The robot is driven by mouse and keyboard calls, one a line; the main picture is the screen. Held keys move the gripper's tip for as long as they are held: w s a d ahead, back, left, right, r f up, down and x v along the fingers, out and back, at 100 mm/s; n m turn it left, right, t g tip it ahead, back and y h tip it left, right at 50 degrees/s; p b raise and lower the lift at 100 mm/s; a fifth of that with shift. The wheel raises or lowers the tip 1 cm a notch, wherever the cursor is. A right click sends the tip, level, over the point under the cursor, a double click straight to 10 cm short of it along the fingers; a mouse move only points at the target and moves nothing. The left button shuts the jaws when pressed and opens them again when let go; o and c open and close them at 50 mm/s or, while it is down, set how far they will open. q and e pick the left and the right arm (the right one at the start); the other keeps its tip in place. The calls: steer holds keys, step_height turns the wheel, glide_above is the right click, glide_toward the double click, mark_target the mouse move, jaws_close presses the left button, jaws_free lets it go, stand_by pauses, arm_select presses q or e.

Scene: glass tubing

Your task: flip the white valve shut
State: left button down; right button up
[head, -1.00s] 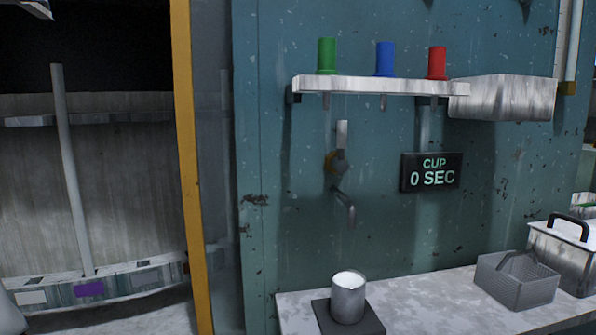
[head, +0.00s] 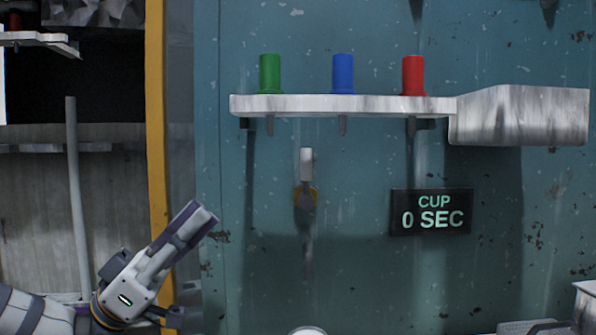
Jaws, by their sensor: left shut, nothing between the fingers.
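The white valve handle (head: 307,163) stands upright on a brass-coloured fitting (head: 307,196) on the teal wall. A dull spout (head: 307,258) hangs below it. My left gripper (head: 202,217) is left of the valve and lower, pointing up and right. Its fingers are together with nothing between them, and it looks apart from the valve. Only the rim of a cup (head: 308,331) shows at the bottom edge, under the spout. My right gripper is out of view.
A pale shelf (head: 290,104) above the valve carries green (head: 270,74), blue (head: 343,74) and red (head: 413,76) pieces. A display (head: 431,211) right of the valve reads "CUP 0 SEC". A yellow post (head: 156,120) stands at left. The wall between gripper and valve is clear.

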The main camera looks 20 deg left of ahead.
mark_target(306, 176)
arm_select(q)
steer(key=shift+a, duration=0.2)
steer(key=x, duration=0.4)
steer(key=d+f+x, duration=0.1)
steer(key=x, duration=0.7)
steer(key=shift+w+d+f+p, duration=0.2)
steer(key=shift+w+d+p, duration=0.05)
steer(key=shift+w+p, duration=0.1)
steer(key=shift+w+d, duration=0.2)
steer(key=shift+d, duration=0.25)
steer(key=shift+w, duration=0.1)
